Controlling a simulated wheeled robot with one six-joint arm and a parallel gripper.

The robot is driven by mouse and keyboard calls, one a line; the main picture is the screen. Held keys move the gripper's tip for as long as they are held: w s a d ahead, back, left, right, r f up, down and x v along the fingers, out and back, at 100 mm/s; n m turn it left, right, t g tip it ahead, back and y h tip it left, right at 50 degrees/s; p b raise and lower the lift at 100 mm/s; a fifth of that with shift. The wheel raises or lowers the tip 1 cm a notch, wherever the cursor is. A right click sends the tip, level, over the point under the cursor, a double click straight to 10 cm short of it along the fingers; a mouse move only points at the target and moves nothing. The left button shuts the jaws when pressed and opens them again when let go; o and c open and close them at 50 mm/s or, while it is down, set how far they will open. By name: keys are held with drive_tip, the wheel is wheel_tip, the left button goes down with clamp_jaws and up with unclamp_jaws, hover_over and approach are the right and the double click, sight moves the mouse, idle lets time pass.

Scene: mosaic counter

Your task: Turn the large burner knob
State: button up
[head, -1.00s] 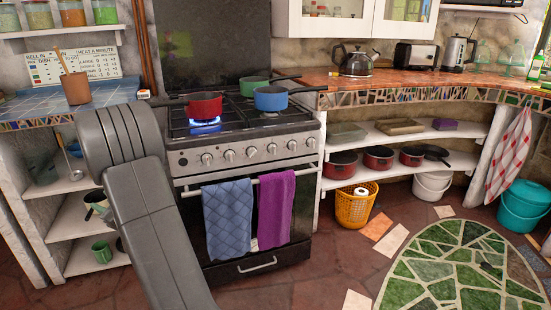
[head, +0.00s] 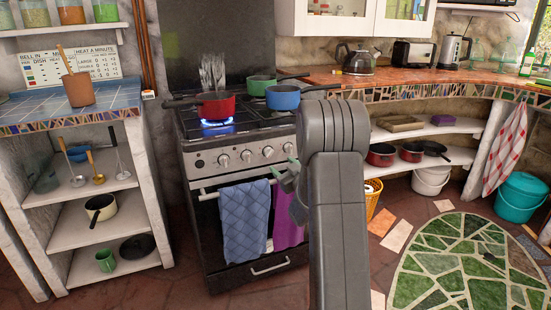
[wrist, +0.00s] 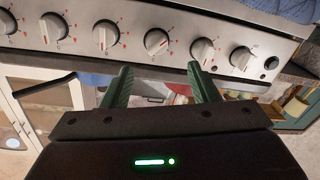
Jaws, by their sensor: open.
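The stove's front panel (head: 235,158) carries a row of pale knobs. Several show in the head view, including one knob (head: 268,153) just above my gripper; those farther right are hidden by my arm. I cannot tell which is the large burner knob. My gripper (head: 284,168) is in front of the panel, near the towels. In the wrist view my gripper (wrist: 163,74) is open and empty, its two green fingers apart. A knob (wrist: 156,41) lies just beyond the gap between them, and another knob (wrist: 202,50) lies by the right finger. No contact is visible.
A red pan (head: 215,104) steams over a lit blue flame (head: 216,124). A blue pan (head: 283,97) and a green pan (head: 261,86) stand on the hob. A blue towel (head: 245,220) and a purple towel (head: 288,220) hang on the oven rail (head: 209,195).

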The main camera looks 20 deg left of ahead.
sight(271, 155)
drive_tip(key=b+x, duration=0.1)
drive_tip(key=x, duration=0.8)
drive_tip(key=shift+w+d, duration=0.1)
drive_tip(key=shift+w, duration=0.2)
drive_tip(key=c, duration=1)
